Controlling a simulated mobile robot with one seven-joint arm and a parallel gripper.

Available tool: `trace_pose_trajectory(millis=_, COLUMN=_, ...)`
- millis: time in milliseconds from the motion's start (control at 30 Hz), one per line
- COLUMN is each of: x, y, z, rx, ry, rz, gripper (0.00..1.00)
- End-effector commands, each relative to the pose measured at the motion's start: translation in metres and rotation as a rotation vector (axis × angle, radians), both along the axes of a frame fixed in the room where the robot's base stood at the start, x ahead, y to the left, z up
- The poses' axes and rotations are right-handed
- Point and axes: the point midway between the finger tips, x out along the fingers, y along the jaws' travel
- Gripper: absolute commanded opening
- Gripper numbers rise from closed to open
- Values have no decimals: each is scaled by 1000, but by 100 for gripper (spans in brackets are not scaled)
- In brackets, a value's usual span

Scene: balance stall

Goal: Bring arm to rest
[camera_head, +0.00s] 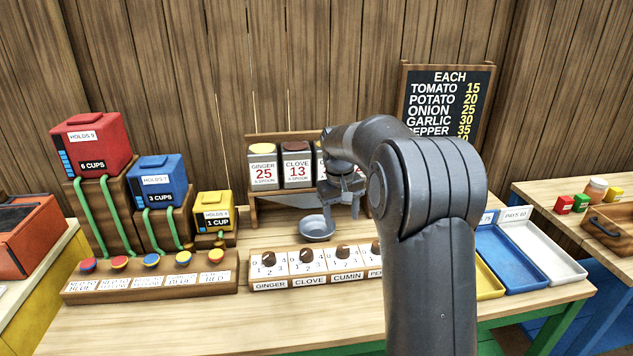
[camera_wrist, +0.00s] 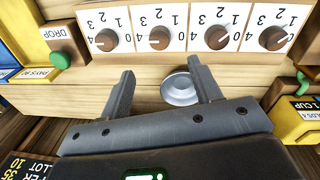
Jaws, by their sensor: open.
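My arm (camera_head: 428,200) rises in front of the stall in the head view and bends over toward the spice rack. My gripper (camera_head: 345,195) hangs near the front of the rack, above and to the right of a small metal bowl (camera_head: 317,228). In the wrist view my gripper (camera_wrist: 158,85) has its two fingers spread apart with nothing held between them. The metal bowl also shows in the wrist view (camera_wrist: 180,88), beyond the fingers, near the right one. My arm hides part of the rack and of the dial panel.
A dial panel (camera_head: 318,280) stands in front of the bowl. Spice boxes (camera_head: 263,168) sit on the rack. Red (camera_head: 90,143), blue (camera_head: 157,182) and yellow (camera_head: 214,210) cup boxes stand left, behind a button panel (camera_head: 150,285). Blue (camera_head: 508,262) and white (camera_head: 545,250) trays lie right.

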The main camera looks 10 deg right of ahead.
Motion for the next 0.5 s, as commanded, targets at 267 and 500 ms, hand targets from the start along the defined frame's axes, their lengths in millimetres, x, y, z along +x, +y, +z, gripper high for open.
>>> trace_pose_trajectory(millis=267, x=-63, y=7, z=56, rx=6, ry=-91, rz=-29, gripper=58)
trace_pose_trajectory(millis=500, x=-133, y=12, z=90, rx=22, ry=-176, rz=-63, gripper=58)
